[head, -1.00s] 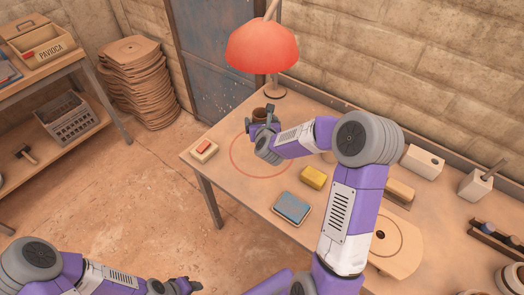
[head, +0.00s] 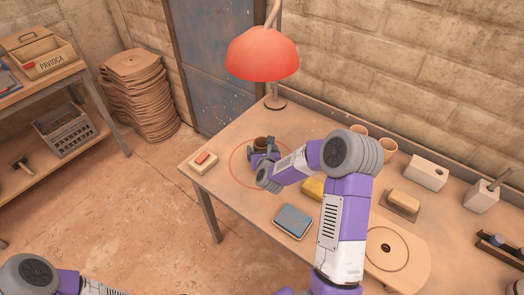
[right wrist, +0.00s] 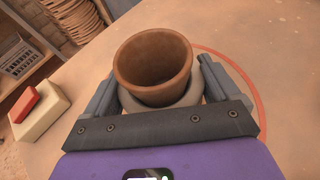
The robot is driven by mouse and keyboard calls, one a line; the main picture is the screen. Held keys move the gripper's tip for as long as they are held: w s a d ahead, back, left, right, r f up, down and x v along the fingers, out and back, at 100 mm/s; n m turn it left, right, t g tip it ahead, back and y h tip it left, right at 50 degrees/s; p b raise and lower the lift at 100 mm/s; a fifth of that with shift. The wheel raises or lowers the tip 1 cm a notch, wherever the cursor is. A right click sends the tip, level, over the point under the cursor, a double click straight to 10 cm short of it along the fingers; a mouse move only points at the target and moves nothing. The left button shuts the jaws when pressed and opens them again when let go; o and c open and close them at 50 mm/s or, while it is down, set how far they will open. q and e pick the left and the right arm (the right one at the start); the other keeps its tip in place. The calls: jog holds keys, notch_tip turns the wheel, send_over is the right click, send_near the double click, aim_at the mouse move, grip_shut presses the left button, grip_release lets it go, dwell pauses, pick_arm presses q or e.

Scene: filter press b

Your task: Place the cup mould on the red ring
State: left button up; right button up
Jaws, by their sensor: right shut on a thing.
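The cup mould (head: 262,142) is a brown, open-topped round cup with a thick grey collar low down, seen closely in the right wrist view (right wrist: 153,68). My right gripper (head: 264,157) is shut on it, with a finger on either side of the collar (right wrist: 165,102). The mould is upright and appears over the inside of the red ring. The red ring (head: 231,160) is a thin circle on the table; the arm and mould hide part of it. I cannot tell whether the mould's base touches the table. My left gripper is out of view; only its arm shows at bottom left.
A cream block with a red top (head: 203,160) is left of the ring. A blue-topped tray (head: 293,221) and a yellow sponge (head: 312,189) lie nearer. A red lamp (head: 262,55) stands behind. Two cups (head: 388,146) and a white block (head: 426,172) are to the right.

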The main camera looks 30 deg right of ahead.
jog(key=o, duration=1)
jog(key=shift+o, duration=0.2)
jog(key=shift+r, duration=0.1)
jog(key=shift+s+a+r, duration=0.1)
jog(key=shift+s+r, duration=0.05)
jog(key=shift+s, duration=0.1)
jog(key=p+v, duration=0.1)
jog(key=v, duration=1)
